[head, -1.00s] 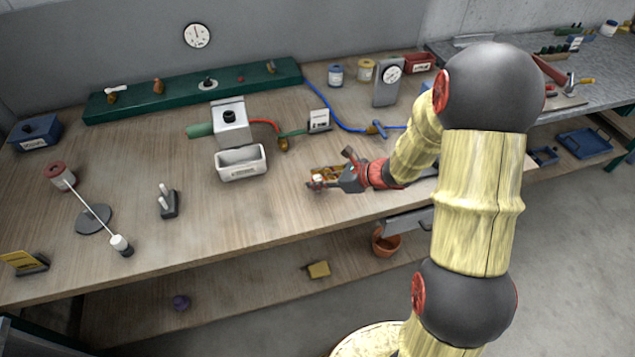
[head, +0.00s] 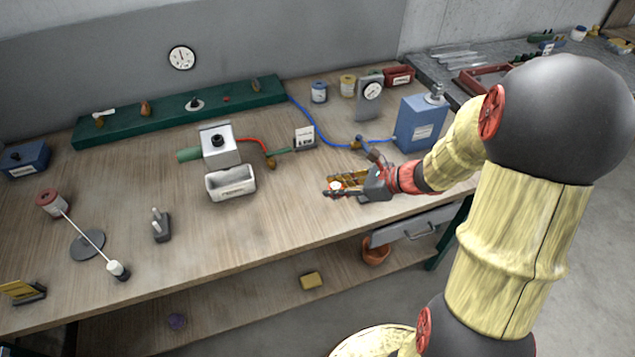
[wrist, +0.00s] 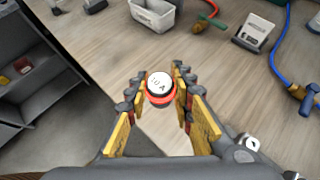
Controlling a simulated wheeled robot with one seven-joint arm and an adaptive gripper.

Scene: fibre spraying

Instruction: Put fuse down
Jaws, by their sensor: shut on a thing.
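The fuse (wrist: 160,88) has a round white cap marked "10 A" and a red ring below it. It sits between the fingers of my gripper (wrist: 157,95), near their tips, in the wrist view. In the head view my gripper (head: 344,188) is over the right front part of the wooden bench (head: 285,215), with the fuse's white cap (head: 335,187) at its tips. The fuse's lower end is hidden, and I cannot tell whether it touches the bench.
A labelled white tray (head: 231,192) stands left of my gripper, with a grey box (head: 219,150) behind it. A blue hose (head: 325,123) runs to a blue container (head: 420,125) behind my gripper. The bench between the tray and my gripper is clear.

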